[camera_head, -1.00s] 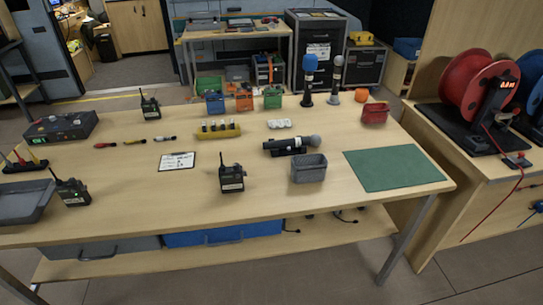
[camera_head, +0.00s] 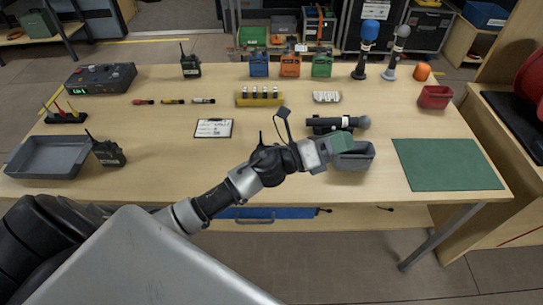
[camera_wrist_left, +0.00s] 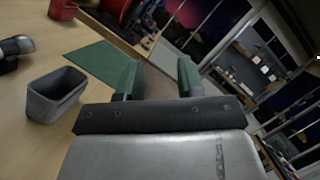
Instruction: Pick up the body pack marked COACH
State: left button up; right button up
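Black body packs with antennas stand on the table: one at the back (camera_head: 190,66) and one at the left (camera_head: 108,153) beside the grey tray. Their labels are too small to read, so I cannot tell which is marked COACH. A third pack seen earlier near the table's front middle is now mostly or wholly behind my left arm. My left gripper (camera_head: 336,146), with green fingers, is over the table by the grey bin. In the left wrist view its fingers (camera_wrist_left: 160,80) are apart with nothing between them. My right gripper is not in view.
The grey bin (camera_head: 354,157) is close to my left gripper; a microphone (camera_head: 338,123) lies behind it. A green mat (camera_head: 447,165) covers the right front. A clipboard (camera_head: 214,128), grey tray (camera_head: 48,158) and yellow battery rack (camera_head: 260,97) occupy other spots.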

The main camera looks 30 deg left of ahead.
pick_arm(q)
jog(key=d+r+m+g+h, duration=0.1)
jog(key=d+m+g+h, duration=0.1)
jog(key=m+g, duration=0.45)
jog(key=m+g+y+p, duration=0.1)
jog(key=m+g+y, duration=0.7)
jog(key=m+y, duration=0.95)
send_over(260, 132)
jog(key=shift+w+a+f+m+h, duration=0.2)
jog(key=shift+f+m+h, duration=0.2)
jog(key=shift+m+h, duration=0.25)
notch_tip(260, 132, down, 5)
jog(key=shift+f+p, duration=0.1)
jog(key=shift+p, duration=0.5)
jog(key=shift+s+d+f, duration=0.1)
jog(key=shift+d+f, duration=0.05)
jog(key=shift+f, duration=0.15)
notch_tip(260, 132, down, 4)
jog(key=shift+r+p, duration=0.2)
jog(key=shift+p, duration=0.85)
jog(key=shift+f, duration=0.45)
grip_shut()
